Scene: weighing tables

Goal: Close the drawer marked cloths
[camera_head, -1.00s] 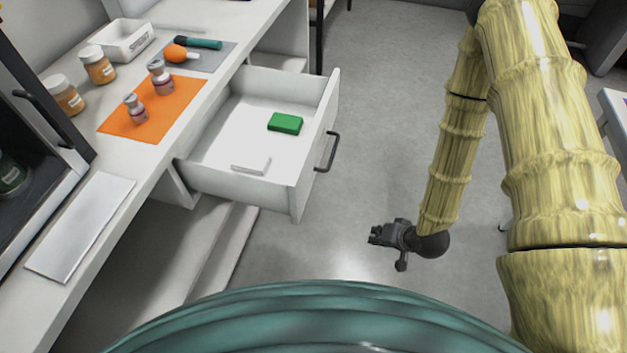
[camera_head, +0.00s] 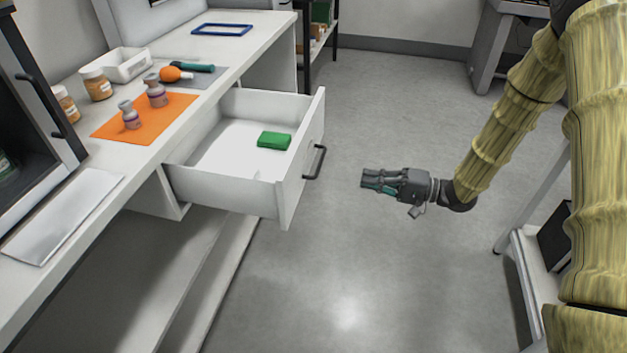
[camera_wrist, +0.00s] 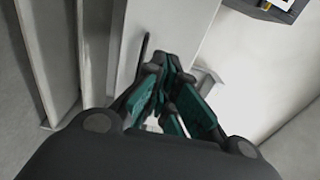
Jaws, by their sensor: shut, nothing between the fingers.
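The white drawer (camera_head: 288,196) is pulled out from under the bench, with a dark bar handle (camera_head: 316,163) on its front. A green block (camera_head: 274,141) lies inside on the drawer floor. No marking can be read on the drawer front from here. My gripper (camera_head: 364,183) is shut and empty, to the right of the handle and apart from it, with its fingers toward the drawer. In the wrist view my fingers (camera_wrist: 165,75) meet in front of a white surface, and a dark bar, probably the handle (camera_wrist: 142,55), shows just left of them.
The white bench (camera_head: 100,165) carries an orange mat (camera_head: 160,125) with two small bottles, jars (camera_head: 96,84), a white tray (camera_head: 128,65) and a blue frame (camera_head: 222,29). The grey floor (camera_head: 400,270) around my gripper is clear. A table stands at the right edge.

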